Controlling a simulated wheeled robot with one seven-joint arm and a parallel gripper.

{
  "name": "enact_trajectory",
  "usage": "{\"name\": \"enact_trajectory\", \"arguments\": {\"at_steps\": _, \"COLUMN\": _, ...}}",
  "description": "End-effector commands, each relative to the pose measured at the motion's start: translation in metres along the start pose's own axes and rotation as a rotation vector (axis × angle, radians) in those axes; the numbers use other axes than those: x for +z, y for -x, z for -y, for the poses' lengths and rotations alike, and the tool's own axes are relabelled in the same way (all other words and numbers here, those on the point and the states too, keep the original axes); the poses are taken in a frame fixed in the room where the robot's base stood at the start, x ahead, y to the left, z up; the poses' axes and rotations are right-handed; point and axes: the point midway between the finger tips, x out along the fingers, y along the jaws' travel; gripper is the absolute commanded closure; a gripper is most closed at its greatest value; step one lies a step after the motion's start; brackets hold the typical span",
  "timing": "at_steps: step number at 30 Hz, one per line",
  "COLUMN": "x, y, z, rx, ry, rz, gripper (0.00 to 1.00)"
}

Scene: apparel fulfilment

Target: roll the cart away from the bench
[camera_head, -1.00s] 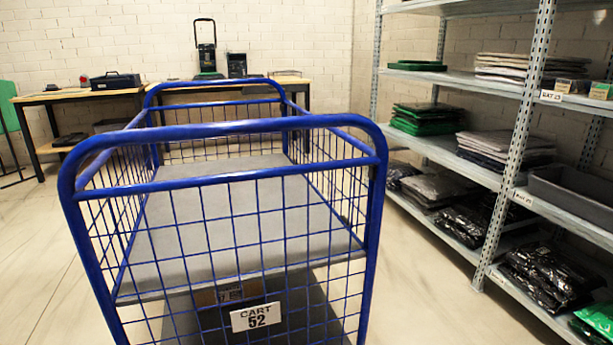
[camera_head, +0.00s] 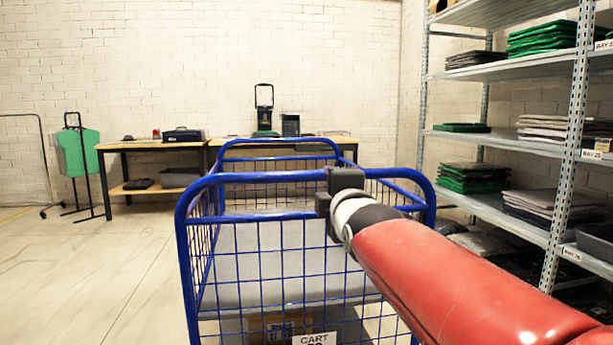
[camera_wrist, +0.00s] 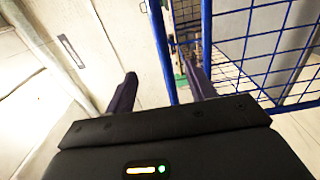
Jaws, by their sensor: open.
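The blue wire cart (camera_head: 228,180) stands in the middle of the head view with a grey deck and a "CART" label partly cut off at the bottom. Its far end is close to the wooden bench (camera_head: 168,144), and I cannot tell whether they touch. My gripper (camera_head: 328,192) is at the cart's near top rail, with my red arm covering the rail's right part. In the wrist view my gripper (camera_wrist: 162,84) is open, and a blue cart tube (camera_wrist: 161,45) runs between its two fingers. Whether the fingers touch the tube cannot be told.
A metal shelf rack (camera_head: 565,140) with folded garments stands close on the right. A green item on a stand (camera_head: 78,152) is at the far left. The floor (camera_head: 90,270) left of the cart is clear. A cardboard box (camera_head: 272,326) shows below the deck.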

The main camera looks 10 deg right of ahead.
Motion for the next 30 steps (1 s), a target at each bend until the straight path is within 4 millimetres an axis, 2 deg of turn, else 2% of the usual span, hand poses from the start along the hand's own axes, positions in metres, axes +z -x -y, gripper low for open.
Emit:
{"name": "enact_trajectory", "arguments": {"at_steps": 8, "x": 0.000, "y": -0.023, "z": -0.003, "rx": -0.001, "ry": 0.004, "rz": -0.001, "gripper": 0.45}}
{"name": "enact_trajectory", "arguments": {"at_steps": 30, "x": 0.000, "y": -0.111, "z": 0.000, "rx": -0.002, "ry": 0.003, "rz": 0.000, "gripper": 0.45}}
